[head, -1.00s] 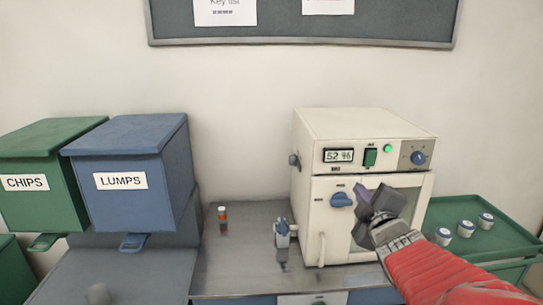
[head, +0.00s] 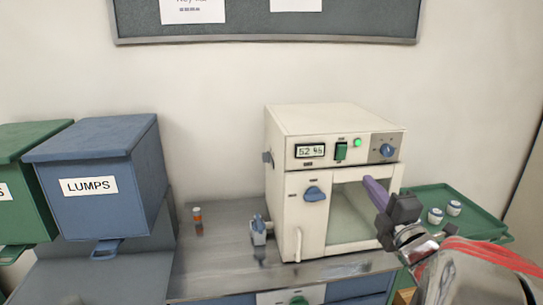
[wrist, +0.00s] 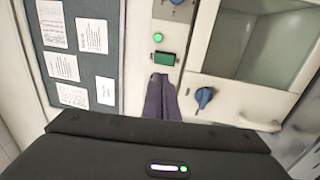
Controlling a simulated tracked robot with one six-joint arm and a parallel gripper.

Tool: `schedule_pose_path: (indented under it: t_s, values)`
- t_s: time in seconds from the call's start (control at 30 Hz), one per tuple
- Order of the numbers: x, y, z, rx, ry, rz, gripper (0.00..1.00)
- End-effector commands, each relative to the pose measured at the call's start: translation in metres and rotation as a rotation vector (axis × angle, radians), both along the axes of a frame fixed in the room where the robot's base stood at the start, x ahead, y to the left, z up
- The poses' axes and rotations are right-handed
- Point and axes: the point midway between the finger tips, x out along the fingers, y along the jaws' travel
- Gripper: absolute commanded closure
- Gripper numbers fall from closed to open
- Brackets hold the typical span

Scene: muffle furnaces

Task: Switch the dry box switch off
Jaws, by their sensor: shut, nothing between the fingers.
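The dry box (head: 330,118) is a cream cabinet standing on the bench. Its green rocker switch (head: 341,151) is on the upper front panel, between the display and a lit green lamp (head: 357,142). My gripper (head: 372,187) is shut and empty, in front of the upper right part of the box door, below and right of the switch. In the wrist view, the purple fingers (wrist: 160,84) point toward the panel, and the green switch (wrist: 165,58) shows just beyond their tips. Whether they touch the panel cannot be told.
The display (head: 310,151) reads about 52 %. Blue knobs sit on the panel (head: 387,150) and door (head: 314,194). A green tray (head: 430,196) with small jars stands right of the box. A blue LUMPS bin (head: 95,190) is at left. A small vial (head: 197,215) stands on the bench.

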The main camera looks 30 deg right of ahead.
Motion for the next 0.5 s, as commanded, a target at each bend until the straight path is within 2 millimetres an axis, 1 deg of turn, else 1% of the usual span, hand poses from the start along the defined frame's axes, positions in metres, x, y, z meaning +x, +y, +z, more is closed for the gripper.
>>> schedule_pose_path:
  t_s: [0.17,0.23,0.37,0.5]
  values:
    - [0.008,-0.002,0.001,0.001,-0.001,0.001,1.0]
    - [0.014,-0.004,0.002,0.0,-0.001,0.002,1.0]
    - [0.031,-0.008,0.004,0.001,-0.001,0.002,1.0]
    - [0.052,-0.014,0.007,0.002,0.0,0.003,1.0]
